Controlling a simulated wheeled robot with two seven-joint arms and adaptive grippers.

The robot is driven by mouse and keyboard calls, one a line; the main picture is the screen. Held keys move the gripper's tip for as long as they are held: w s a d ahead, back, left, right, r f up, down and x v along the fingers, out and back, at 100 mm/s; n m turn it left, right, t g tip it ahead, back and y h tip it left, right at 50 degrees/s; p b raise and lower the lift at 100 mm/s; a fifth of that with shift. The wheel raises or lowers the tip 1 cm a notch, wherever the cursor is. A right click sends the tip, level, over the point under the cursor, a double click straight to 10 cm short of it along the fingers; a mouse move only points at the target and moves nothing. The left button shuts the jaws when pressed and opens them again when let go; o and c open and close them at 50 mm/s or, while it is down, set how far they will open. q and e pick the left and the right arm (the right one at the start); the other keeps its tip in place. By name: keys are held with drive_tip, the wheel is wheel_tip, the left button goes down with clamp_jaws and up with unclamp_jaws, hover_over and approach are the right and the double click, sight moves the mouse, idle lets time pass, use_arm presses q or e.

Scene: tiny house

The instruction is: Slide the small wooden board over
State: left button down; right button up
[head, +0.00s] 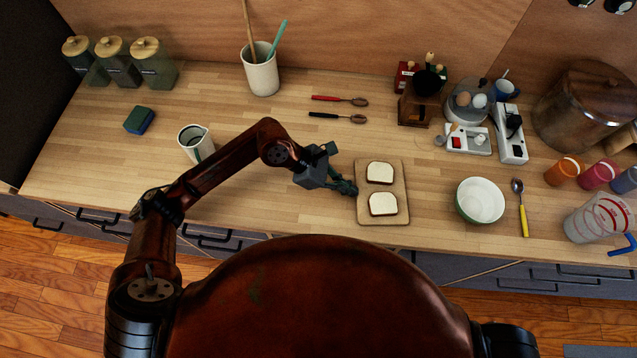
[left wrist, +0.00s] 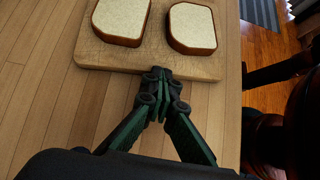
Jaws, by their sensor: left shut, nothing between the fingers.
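The small wooden board (head: 383,217) lies flat on the counter near its front edge, with two slices of bread on it, one behind the other. The rear bread slice (head: 380,173) and the front bread slice (head: 383,204) both lie inside its rim. My left gripper (head: 350,188) is shut and empty at the board's left edge. In the left wrist view the closed fingertips (left wrist: 160,75) meet the near edge of the board (left wrist: 205,69), seemingly touching it. My right gripper is not in view.
A white bowl (head: 480,201) and a yellow-handled spoon (head: 520,207) lie right of the board, with clear counter between board and bowl. Two spoons (head: 340,117) lie behind. A white pitcher (head: 196,144) stands left, behind my arm.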

sight(375, 194)
use_arm(q)
drive_tip(key=d, duration=0.7)
drive_tip(key=shift+s+f, duration=0.1)
drive_tip(key=shift+s, duration=0.1)
drive_tip(key=shift+a, duration=0.1)
drive_tip(key=a, duration=0.1)
drive_tip(key=a+b, duration=0.1)
drive_tip(key=a, duration=0.2)
drive_tip(key=shift+w+a+r, duration=0.2)
drive_tip(key=shift+a+r, duration=0.05)
drive_tip(key=shift+a, duration=0.05)
drive_tip(key=v, duration=0.9)
drive_tip(key=shift+r, duration=0.2)
